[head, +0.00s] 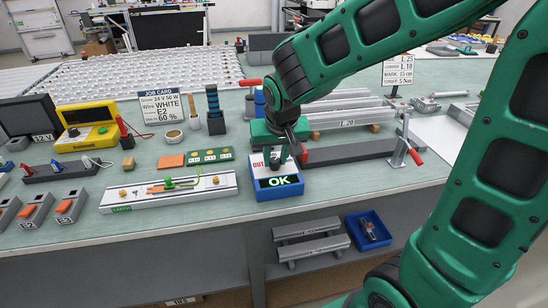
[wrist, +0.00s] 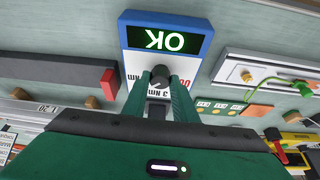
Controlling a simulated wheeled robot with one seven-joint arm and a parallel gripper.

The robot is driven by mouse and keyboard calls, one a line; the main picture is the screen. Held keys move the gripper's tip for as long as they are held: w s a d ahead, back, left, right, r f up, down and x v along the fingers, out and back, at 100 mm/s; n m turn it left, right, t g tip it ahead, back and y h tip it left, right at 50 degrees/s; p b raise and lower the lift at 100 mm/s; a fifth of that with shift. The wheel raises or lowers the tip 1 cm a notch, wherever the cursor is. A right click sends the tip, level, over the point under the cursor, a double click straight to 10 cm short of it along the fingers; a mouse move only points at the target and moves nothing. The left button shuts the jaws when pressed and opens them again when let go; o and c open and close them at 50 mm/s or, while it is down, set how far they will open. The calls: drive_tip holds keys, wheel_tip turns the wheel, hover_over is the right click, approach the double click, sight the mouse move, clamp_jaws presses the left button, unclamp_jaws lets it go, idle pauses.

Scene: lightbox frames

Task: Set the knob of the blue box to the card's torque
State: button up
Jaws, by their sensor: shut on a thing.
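The blue box (head: 290,190) stands near the bench's front edge, with a lit green OK on its dark display (head: 279,181). It also shows in the wrist view (wrist: 205,38). Its dark round knob (wrist: 159,77) is between the fingertips of my gripper (wrist: 160,84), which is shut on it. A label reading 3 Nm lies by the knob; its pointer setting is too small to tell. In the head view my gripper (head: 279,158) comes down on the box top and hides the knob. A card (head: 398,68) at the back right seems to read torque 5 Nm.
A white rail fixture (head: 215,187) lies left of the box. A dark bar (head: 350,153) with a red end lies close on the right, beside a red-handled clamp (head: 402,150). A job card (head: 166,104) and a yellow case (head: 88,125) stand at the back left.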

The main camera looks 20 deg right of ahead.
drive_tip(key=shift+w+r+m, duration=0.1)
drive_tip(key=shift+w+m, duration=0.05)
drive_tip(key=shift+m, duration=0.25)
drive_tip(key=o, duration=1)
drive_tip(key=shift+o, duration=0.2)
drive_tip(key=v, duration=1)
drive_tip(key=shift+a+r, duration=0.25)
drive_tip(key=shift+r, duration=0.05)
